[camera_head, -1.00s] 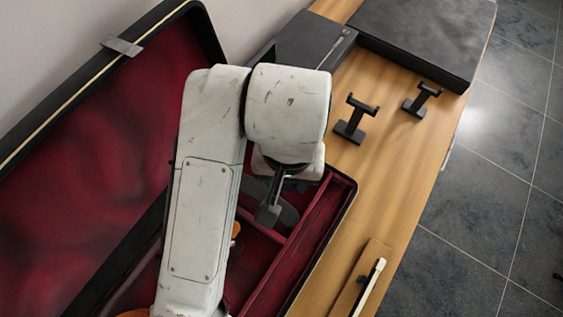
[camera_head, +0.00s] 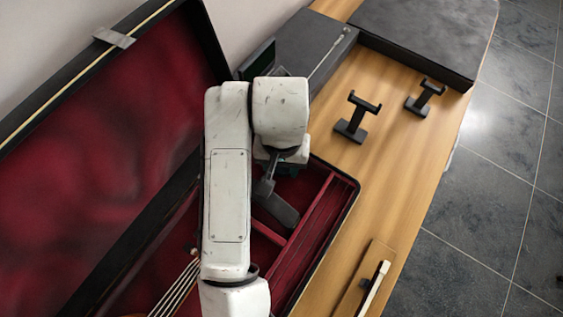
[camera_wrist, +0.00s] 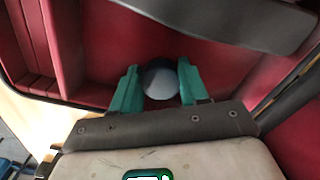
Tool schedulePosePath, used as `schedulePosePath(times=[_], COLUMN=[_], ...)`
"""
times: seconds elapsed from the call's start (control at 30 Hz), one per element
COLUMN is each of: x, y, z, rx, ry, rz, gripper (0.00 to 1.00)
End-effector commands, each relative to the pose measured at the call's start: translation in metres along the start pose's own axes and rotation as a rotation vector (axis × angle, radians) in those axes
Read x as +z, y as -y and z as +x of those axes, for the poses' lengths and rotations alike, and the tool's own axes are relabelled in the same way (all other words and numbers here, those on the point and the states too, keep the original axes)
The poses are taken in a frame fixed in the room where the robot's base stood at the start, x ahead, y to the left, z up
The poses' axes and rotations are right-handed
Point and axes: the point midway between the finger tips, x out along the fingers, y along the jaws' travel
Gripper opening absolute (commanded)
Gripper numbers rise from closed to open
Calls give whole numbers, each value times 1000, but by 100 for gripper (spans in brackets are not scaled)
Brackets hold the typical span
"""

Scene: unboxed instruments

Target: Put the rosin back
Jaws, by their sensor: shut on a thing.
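My gripper (camera_wrist: 159,76) has teal fingers in the wrist view. It is shut on a round, pale grey-blue piece, which appears to be the rosin (camera_wrist: 159,83). The piece is over the red-lined interior of the open instrument case (camera_head: 328,224); its height above the lining cannot be told. In the head view my arm hides the fingers and the rosin. A red divider (camera_head: 309,214) bounds a compartment along the case's right side. A dark curved piece (camera_head: 279,209) lies across the case; it also shows in the wrist view (camera_wrist: 235,20).
The case lid (camera_head: 110,140) stands open at the left. A stringed instrument's strings (camera_head: 178,288) show at the lower left. Two black stands (camera_head: 355,118) (camera_head: 425,96) and dark flat boxes (camera_head: 310,45) (camera_head: 425,35) are on the wooden table (camera_head: 390,180).

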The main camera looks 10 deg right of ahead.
Motion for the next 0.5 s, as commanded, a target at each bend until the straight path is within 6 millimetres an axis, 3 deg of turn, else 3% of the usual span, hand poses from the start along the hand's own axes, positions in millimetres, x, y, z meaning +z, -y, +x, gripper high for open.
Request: schedulePosePath(times=[0.23, 0.27, 0.5], x=[0, 0, 0], y=[0, 0, 0], z=[4, 2, 2], rx=[1, 0, 0], ry=[0, 0, 0], rz=[-1, 0, 0], gripper=[20, 47, 69])
